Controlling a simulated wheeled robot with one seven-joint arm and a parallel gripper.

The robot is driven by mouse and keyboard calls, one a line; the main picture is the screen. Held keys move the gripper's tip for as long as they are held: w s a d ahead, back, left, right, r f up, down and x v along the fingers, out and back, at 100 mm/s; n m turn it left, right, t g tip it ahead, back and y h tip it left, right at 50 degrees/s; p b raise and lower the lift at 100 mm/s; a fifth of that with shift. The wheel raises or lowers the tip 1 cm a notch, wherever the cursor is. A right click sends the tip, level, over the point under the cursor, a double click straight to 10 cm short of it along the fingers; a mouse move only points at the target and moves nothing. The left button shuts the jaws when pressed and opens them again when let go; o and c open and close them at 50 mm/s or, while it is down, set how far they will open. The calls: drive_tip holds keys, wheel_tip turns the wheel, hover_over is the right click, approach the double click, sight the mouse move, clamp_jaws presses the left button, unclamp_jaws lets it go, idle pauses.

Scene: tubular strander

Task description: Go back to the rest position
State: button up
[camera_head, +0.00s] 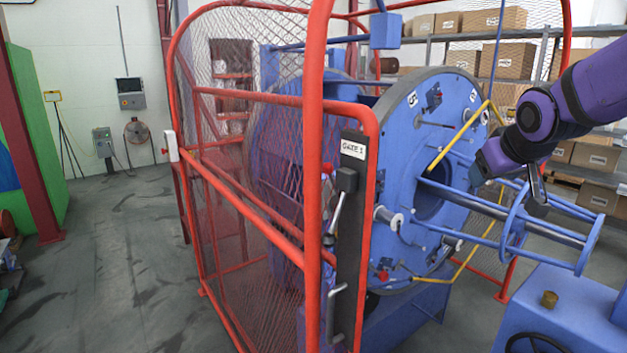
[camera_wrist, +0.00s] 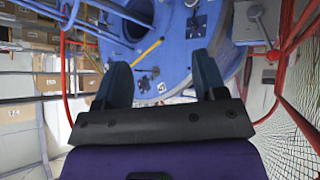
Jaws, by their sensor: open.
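My gripper (camera_wrist: 160,85) shows in the wrist view with its two dark fingers spread apart and nothing between them. Beyond the fingers is the blue strander disc (camera_wrist: 185,50). In the head view my purple arm comes in from the upper right, and the gripper end (camera_head: 535,190) hangs in front of the blue disc (camera_head: 400,115), near the blue rods on its right side. I cannot tell from the head view how close the fingers are to the rods.
A red mesh guard (camera_head: 235,150) with a gate marked "GATE 1" (camera_head: 353,149) stands left of the machine. A yellow bar (camera_head: 458,138) crosses near the disc. A blue cabinet (camera_head: 560,310) is at the lower right. Shelves with boxes (camera_head: 495,20) stand behind.

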drive_tip(key=s+a+m+g+y, duration=0.1)
drive_tip(key=s+a+g, duration=0.2)
drive_tip(key=s, duration=2.1)
drive_tip(key=shift+s+a+f+m+g, duration=0.2)
drive_tip(key=shift+s+f+m+g, duration=0.1)
drive_tip(key=shift+s+f+g, duration=0.15)
